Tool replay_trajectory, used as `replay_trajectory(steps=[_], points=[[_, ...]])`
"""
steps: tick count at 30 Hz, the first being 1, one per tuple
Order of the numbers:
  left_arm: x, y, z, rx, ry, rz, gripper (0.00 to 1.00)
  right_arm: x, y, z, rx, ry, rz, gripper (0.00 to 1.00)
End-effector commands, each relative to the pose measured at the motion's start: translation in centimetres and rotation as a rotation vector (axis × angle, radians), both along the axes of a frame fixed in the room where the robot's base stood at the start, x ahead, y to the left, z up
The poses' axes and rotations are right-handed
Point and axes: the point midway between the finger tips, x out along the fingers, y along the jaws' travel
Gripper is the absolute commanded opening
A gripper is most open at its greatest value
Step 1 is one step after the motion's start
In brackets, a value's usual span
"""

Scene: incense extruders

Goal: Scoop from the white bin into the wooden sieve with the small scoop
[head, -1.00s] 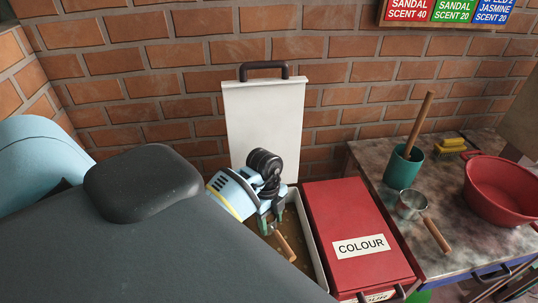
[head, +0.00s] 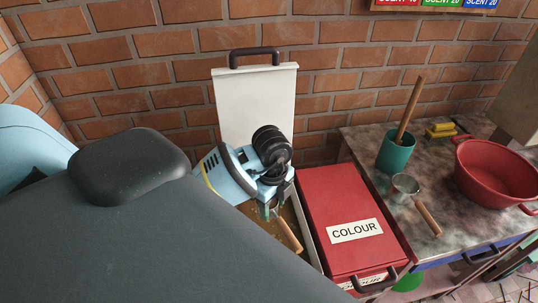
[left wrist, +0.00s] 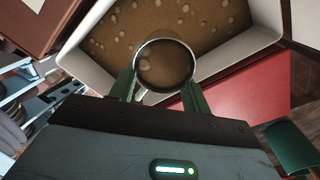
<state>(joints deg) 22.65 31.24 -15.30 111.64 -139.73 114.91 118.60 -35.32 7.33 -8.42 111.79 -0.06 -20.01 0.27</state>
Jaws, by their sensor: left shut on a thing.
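My left gripper (head: 266,212) is over the white bin (head: 308,238), beside the red box. It is shut on the small scoop, whose wooden handle (head: 288,235) sticks out toward the lower right in the head view. In the left wrist view, the scoop's round metal cup (left wrist: 165,63) is between the fingers (left wrist: 162,92), above the bin's brown powder with pale lumps. The cup's inside looks brown; I cannot tell how much powder it holds. The bin's white rim (left wrist: 228,58) shows around the powder. The wooden sieve and my right gripper are not in view.
A white lid (head: 255,105) stands upright behind the bin. A red COLOUR box (head: 340,200) adjoins the bin's right side. The table (head: 365,150) holds a green cup (head: 395,155), another metal scoop (head: 404,188) and a red basin (head: 497,172). A brick wall is behind.

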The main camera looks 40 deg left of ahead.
Motion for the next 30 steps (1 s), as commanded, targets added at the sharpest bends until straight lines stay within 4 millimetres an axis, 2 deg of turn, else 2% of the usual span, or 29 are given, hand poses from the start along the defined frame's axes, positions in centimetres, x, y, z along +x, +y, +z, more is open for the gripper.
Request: replay_trajectory(steps=[18,30], points=[[-1.7,-4.7,2.8,0.03,-0.015,-0.003,0.22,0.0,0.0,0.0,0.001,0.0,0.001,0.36],[-2.4,-6.0,3.5,0.038,-0.015,0.0,0.22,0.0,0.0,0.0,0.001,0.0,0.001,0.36]])
